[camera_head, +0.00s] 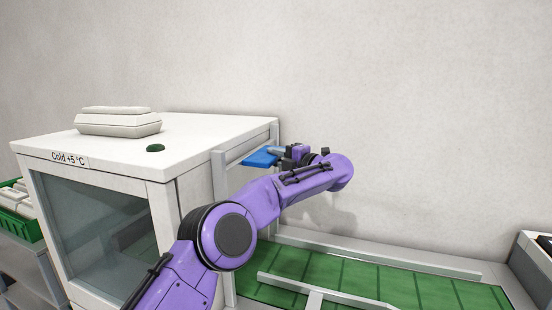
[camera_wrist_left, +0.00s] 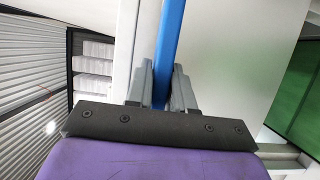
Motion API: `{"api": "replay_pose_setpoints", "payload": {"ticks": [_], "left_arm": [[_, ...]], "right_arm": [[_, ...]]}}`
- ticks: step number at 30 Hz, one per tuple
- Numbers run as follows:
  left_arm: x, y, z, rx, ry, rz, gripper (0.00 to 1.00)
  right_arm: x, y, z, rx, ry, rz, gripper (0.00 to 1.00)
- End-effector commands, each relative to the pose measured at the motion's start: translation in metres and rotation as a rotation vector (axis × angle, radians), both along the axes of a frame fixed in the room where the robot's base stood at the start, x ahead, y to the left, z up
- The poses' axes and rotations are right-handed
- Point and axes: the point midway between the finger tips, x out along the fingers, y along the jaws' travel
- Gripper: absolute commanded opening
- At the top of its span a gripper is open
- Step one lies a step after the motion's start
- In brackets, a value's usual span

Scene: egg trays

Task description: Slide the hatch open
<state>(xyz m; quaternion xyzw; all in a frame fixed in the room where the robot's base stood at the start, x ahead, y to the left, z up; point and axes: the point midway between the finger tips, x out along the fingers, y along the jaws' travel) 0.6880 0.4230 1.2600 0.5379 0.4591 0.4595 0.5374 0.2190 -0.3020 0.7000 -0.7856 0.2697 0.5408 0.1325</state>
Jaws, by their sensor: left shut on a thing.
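The white cabinet (camera_head: 192,133) marked "Cold +5 °C" stands at the left in the head view. On its right side is a pale upright frame (camera_head: 220,178) with a blue plate (camera_head: 260,158) sticking out near the top. In the left wrist view the blue piece (camera_wrist_left: 171,30) is a long strip running up between the fingers, beside a pale flat panel (camera_wrist_left: 225,60). My left gripper (camera_wrist_left: 163,66) is shut on this blue strip. In the head view its fingers are partly hidden. How far the hatch is open I cannot tell. My right gripper is not in view.
A green conveyor belt (camera_head: 340,275) with pale rails (camera_head: 375,262) runs right of the cabinet. A pale carton (camera_head: 118,122) and a green button (camera_head: 155,148) are on the cabinet top. A green crate (camera_head: 20,225) stands at the far left. A plain wall is behind.

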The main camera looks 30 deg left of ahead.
Motion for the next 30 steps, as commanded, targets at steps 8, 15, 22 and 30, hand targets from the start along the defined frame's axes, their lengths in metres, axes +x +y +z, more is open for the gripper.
{"api": "replay_pose_setpoints", "payload": {"ticks": [8,15,22,30], "left_arm": [[0.000,0.000,0.000,0.000,0.000,0.000,0.43],[-0.002,-0.019,-0.004,0.001,0.000,-0.003,0.43],[-0.011,-0.074,-0.003,0.002,0.000,-0.003,0.43],[-0.017,-0.104,0.000,0.000,0.000,0.000,0.43]], "right_arm": [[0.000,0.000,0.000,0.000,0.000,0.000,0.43],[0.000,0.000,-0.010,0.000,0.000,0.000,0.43],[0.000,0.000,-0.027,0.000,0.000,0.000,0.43],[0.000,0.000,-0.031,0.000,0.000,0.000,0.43]]}}
